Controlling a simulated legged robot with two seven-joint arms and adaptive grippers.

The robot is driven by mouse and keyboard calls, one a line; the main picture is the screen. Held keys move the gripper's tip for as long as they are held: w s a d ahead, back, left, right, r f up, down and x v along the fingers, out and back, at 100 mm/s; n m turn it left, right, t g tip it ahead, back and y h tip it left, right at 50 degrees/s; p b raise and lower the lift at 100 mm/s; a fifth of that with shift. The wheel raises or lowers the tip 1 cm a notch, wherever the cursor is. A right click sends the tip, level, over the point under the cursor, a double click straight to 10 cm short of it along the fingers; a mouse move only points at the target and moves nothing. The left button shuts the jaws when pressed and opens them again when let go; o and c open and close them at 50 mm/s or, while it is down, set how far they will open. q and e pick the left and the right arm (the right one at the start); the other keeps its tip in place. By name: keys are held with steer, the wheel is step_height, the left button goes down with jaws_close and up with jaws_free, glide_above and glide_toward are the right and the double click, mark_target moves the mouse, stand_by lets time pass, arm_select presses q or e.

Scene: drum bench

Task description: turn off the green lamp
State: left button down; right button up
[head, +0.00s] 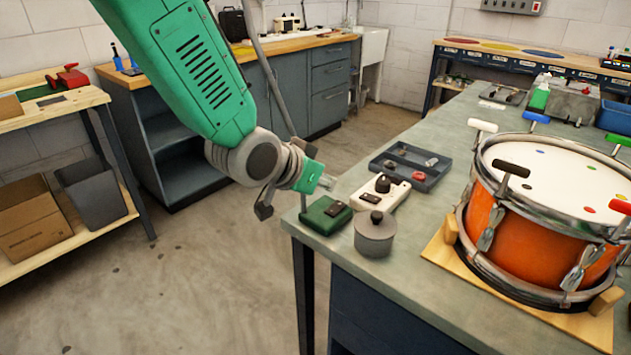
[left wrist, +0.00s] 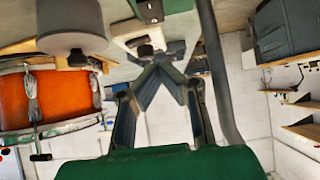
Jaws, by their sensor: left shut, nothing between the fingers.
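A dark green box (head: 325,215) with a small dark piece on top sits at the near left corner of the bench. It also shows at the top edge of the left wrist view (left wrist: 160,7). I see no clear glow on it, and cannot tell whether it is the green lamp. My left gripper (head: 328,182) is above and behind the box, apart from it. In the left wrist view its fingers (left wrist: 160,66) meet at the tips with nothing between them. My right gripper is out of view.
A grey lidded pot (head: 374,238) stands right of the box. A white unit with a black knob (head: 381,190) and a dark tray (head: 425,173) lie behind. An orange drum (head: 525,230) fills the right of the bench (head: 420,285). Open floor lies left.

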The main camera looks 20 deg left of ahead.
mark_target(336, 208)
arm_select(q)
steer(key=x, duration=0.4)
steer(key=shift+s, duration=0.1)
step_height(336, 208, down, 3)
steer(key=shift+d+r+b, duration=0.1)
steer(key=shift+r+b, duration=0.1)
steer(key=shift+b, duration=0.35)
steer(key=shift+w+f, duration=0.25)
steer(key=shift+f, duration=0.45)
steer(key=shift+s, duration=0.2)
steer(key=shift+s+a+f, duration=0.15)
steer(key=shift+s+a, duration=0.15)
steer(key=shift+s, duration=0.4)
